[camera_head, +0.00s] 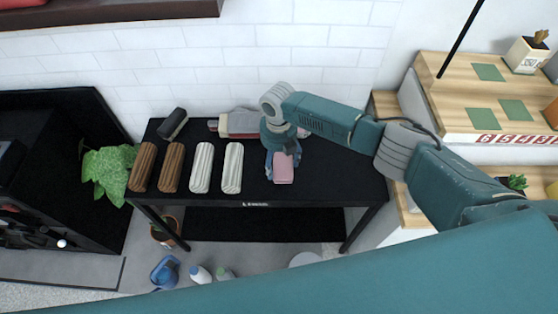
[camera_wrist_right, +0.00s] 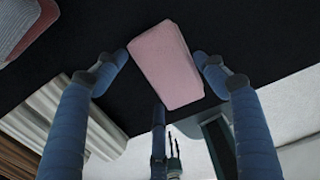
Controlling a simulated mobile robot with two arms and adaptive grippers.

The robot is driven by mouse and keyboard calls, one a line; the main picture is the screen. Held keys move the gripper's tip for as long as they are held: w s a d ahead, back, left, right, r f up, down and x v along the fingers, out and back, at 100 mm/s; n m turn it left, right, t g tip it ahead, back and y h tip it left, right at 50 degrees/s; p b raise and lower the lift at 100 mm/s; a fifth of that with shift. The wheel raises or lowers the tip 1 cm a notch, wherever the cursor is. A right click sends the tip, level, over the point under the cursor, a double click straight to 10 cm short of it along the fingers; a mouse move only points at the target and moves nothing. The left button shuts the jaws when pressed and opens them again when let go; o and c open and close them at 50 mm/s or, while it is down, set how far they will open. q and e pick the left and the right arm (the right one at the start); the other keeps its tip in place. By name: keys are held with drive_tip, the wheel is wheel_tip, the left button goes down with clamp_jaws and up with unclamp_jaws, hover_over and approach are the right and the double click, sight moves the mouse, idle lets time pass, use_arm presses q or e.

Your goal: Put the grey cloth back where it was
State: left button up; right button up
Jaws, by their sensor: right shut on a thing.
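My right gripper (camera_head: 283,158) reaches down over the black table and is shut on a pink folded block (camera_head: 283,170), a cloth or sponge. In the right wrist view the pink block (camera_wrist_right: 166,65) lies between the two blue fingertips (camera_wrist_right: 165,72). A grey folded edge (camera_wrist_right: 14,18) shows in the wrist view's top left corner. My left gripper is not in view.
Two brown rolls (camera_head: 172,167) and two whitish striped rolls (camera_head: 202,168) lie on the left of the black table (camera_head: 335,170). A dark brush-like object (camera_head: 173,124) lies behind them. The table's right part is clear. Wooden steps (camera_head: 480,90) stand to the right.

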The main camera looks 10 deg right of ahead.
sight(279, 164)
drive_tip(key=o, duration=1)
drive_tip(key=shift+f, duration=0.15)
wheel_tip(279, 164, up, 12)
drive_tip(key=b, duration=0.1)
drive_tip(key=shift+b, duration=0.4)
